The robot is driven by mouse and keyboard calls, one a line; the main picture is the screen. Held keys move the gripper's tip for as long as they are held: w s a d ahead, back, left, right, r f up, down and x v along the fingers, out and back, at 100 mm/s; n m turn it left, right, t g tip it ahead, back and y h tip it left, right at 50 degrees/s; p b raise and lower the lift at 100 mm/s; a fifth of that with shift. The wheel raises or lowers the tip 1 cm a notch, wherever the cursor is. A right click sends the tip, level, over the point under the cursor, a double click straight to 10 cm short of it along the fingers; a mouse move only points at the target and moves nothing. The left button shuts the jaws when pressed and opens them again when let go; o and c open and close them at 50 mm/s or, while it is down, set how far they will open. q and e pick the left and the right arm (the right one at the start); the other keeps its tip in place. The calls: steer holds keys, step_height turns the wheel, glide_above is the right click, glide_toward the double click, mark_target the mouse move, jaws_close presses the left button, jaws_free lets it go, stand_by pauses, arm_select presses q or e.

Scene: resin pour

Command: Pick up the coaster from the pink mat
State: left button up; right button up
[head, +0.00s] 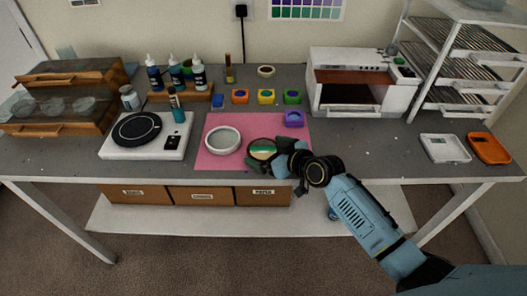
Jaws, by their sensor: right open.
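The pink mat (220,133) lies at the front middle of the grey table. The coaster (262,149), a round disc with green and cream bands and a dark rim, lies on the mat's right part. A round pale mould or dish (223,140) is on the mat to its left. My right gripper (278,158) is at the coaster's right edge and partly covers it; whether it touches is hard to tell. The jaws are open. My left gripper is not in view.
A purple pot (294,119) sits at the mat's back right corner. Several coloured pots and bottles stand behind. A white oven (362,84) is at the back right. The table between mat and white tray (444,148) is mostly clear.

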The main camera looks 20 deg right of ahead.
steer(key=c, duration=0.8)
